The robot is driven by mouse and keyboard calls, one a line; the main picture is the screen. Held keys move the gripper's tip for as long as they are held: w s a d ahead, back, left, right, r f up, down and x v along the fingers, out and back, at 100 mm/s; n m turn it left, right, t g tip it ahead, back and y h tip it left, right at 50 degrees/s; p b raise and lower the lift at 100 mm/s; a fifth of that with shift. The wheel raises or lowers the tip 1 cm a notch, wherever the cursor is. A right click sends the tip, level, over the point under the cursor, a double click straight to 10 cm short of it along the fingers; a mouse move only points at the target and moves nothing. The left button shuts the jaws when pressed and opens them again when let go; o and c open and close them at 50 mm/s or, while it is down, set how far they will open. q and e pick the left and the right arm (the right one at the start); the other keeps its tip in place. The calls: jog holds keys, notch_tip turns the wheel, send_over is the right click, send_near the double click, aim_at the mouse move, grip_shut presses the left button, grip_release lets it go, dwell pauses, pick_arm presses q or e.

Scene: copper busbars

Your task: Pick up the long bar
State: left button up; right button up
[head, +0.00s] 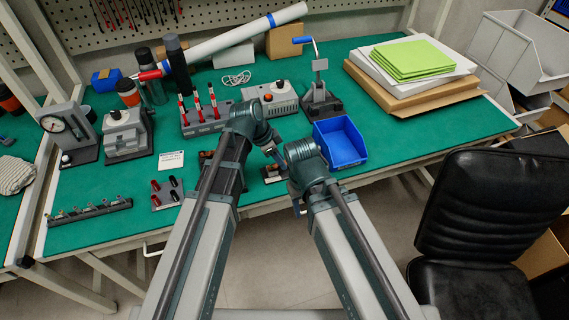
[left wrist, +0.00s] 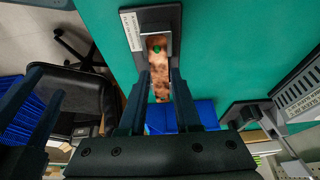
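A copper bar (left wrist: 159,75) with a green dot lies in a dark holder with a grey block (left wrist: 158,30) in the left wrist view. In the head view the holder (head: 272,172) is small and partly hidden by my arms. My left gripper (left wrist: 162,75) is open, its two dark fingers on either side of the bar, with a gap visible; contact cannot be told. In the head view my left gripper (head: 274,153) points down towards the holder. My right gripper (head: 299,207) is near the table's front edge; its two fingers show apart in the left wrist view (left wrist: 28,110).
A blue bin (head: 340,143) stands right of the holder. A second holder (head: 207,157) sits behind my left arm. A grey control box (head: 272,98), red-handled tools (head: 198,108) and a lever press (head: 320,95) stand behind. A black chair (head: 480,220) is at right.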

pick_arm(q)
grip_shut()
notch_tip(320, 180, up, 10)
jog(key=p, duration=1)
pick_arm(e)
notch_tip(320, 180, up, 10)
